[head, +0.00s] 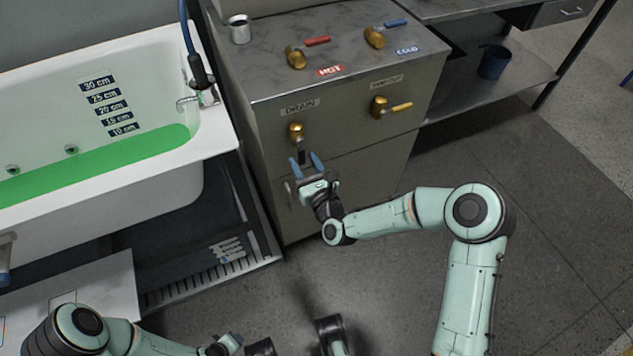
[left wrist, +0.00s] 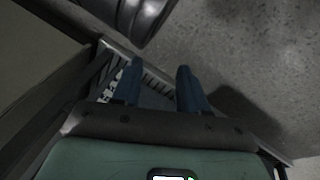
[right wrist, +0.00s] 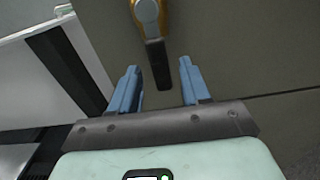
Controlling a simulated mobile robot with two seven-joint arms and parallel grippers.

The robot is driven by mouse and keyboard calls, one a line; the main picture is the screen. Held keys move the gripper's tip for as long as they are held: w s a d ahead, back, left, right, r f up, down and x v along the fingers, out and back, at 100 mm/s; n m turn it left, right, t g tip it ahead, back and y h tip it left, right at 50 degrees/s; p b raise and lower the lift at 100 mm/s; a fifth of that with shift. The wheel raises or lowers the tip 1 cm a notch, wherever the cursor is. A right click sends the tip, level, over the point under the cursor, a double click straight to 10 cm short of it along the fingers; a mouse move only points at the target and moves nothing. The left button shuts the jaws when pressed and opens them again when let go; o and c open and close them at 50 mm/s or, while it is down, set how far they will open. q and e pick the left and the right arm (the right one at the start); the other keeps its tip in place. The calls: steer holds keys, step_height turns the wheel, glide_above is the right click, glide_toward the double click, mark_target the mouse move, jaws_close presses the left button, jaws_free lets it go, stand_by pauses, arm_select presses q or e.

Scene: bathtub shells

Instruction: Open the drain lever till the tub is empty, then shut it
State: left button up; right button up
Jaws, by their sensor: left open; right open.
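The drain lever (head: 302,152) is a black handle hanging down from a brass fitting under the DRAIN label on the cabinet front. In the right wrist view the handle (right wrist: 156,62) points down, between and beyond the fingertips. My right gripper (head: 305,164) is open just in front of the handle's lower end; I cannot tell whether it touches.
The cabinet top carries a red HOT lever (head: 317,41), a blue COLD lever (head: 396,23) and a metal cup (head: 239,29). A yellow-handled lever (head: 400,107) sits right of the drain lever. A dark grated platform (head: 215,215) lies below the tub. Floor at right is clear.

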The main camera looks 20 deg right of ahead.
arm_select(q)
steer(key=shift+s+d+r+h+p, duration=0.15)
steer(key=shift+s+d+r+p, duration=0.3)
steer(key=shift+r, duration=0.2)
steer(key=shift+s+d+r+h+p, duration=0.15)
steer(key=shift+s+d+r+p, duration=0.15)
steer(key=shift+s+r+p, duration=0.25)
arm_select(e)
steer(key=s, duration=1.1)
steer(key=shift+d, duration=0.45)
arm_select(q)
steer(key=shift+w, duration=0.1)
